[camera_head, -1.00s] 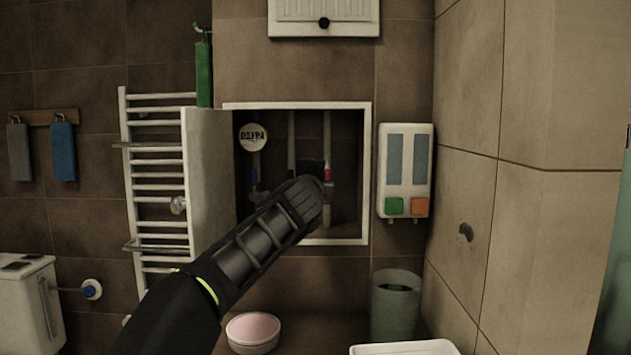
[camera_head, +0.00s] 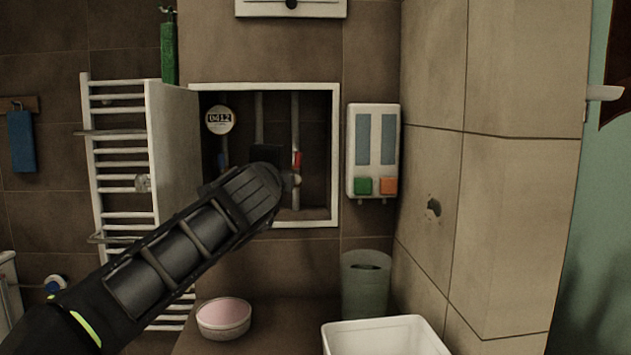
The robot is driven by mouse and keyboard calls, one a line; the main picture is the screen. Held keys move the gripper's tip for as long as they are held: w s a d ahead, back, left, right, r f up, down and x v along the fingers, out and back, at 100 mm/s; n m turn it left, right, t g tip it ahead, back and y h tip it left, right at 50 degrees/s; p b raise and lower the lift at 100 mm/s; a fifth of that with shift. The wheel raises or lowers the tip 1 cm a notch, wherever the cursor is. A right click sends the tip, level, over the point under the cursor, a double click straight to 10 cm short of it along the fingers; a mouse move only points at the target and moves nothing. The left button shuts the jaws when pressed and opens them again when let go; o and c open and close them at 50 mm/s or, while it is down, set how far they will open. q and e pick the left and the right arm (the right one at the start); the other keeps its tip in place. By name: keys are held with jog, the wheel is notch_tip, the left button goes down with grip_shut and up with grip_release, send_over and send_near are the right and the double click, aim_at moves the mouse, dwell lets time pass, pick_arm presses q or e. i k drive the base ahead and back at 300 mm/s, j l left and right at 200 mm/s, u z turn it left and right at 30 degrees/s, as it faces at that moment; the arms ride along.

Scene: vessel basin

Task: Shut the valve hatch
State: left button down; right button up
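The valve hatch is a white-framed recess (camera_head: 337,160) in the brown tiled wall. Its door (camera_head: 175,150) stands open, swung out on the left side. Inside are a round meter (camera_head: 220,120), vertical pipes and a valve with a red part (camera_head: 297,160). My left arm comes in from the lower left and ends at my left gripper (camera_head: 268,160), in front of the recess and covering its lower left part. The dark fingers are seen against the dark opening, and I cannot tell whether they are open or shut. My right gripper is not in view.
A dispenser (camera_head: 373,150) hangs right of the recess. Below are a pink-topped bowl (camera_head: 224,317), a grey bin (camera_head: 366,285) and a white basin (camera_head: 385,335). A tiled wall juts out at right.

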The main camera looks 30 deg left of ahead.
aim_at(172, 112)
jog(key=k+l, duration=1.1)
jog(key=k, duration=0.2)
